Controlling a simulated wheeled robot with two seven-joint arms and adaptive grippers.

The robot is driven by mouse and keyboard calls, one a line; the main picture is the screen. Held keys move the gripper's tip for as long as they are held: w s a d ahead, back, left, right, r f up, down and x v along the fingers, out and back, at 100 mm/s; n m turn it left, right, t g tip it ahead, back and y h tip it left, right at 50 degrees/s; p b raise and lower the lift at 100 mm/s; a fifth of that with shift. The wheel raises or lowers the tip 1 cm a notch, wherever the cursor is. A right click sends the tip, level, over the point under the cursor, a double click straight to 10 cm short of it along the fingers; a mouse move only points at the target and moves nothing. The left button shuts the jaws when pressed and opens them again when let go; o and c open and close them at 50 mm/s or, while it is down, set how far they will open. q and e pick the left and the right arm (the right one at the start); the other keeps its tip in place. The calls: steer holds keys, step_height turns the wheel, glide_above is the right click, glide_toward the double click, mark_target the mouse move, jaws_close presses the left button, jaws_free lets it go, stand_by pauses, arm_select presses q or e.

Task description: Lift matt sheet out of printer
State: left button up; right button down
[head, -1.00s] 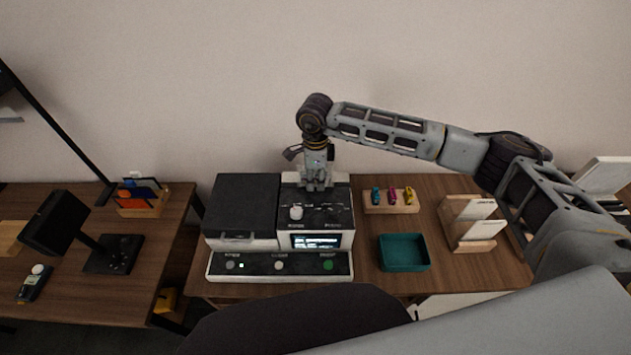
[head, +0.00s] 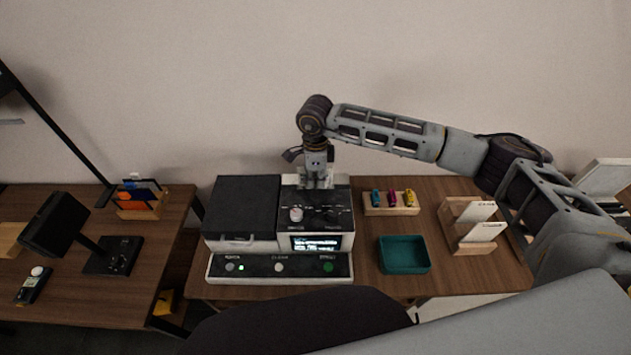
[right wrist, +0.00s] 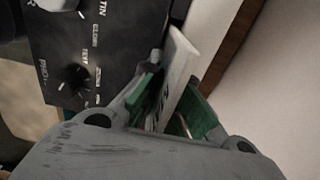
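The printer (head: 240,205) is a dark box with a white front, a lit display and a front strip of buttons. My right gripper (head: 318,187) reaches down to the back edge of its right-hand top. In the right wrist view a white sheet (right wrist: 179,65) with dark lettering stands between the green-padded fingers of this gripper (right wrist: 172,85). The fingers look apart, with a gap beside the sheet; contact with the pads is hard to judge. The sheet's lower part is hidden by the gripper, and the head view does not show it clearly. My left gripper is out of view.
Right of the printer are a teal tray (head: 404,268), a wooden block with coloured items (head: 392,210) and a wooden rack with white cards (head: 478,247). A white knob (head: 296,215) stands up near the gripper. A second table (head: 130,255) lies left.

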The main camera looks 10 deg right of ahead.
step_height(320, 180, up, 9)
steer(key=shift+f+b, duration=0.15)
steer(key=shift+b, duration=0.7)
steer(key=shift+r, duration=0.65)
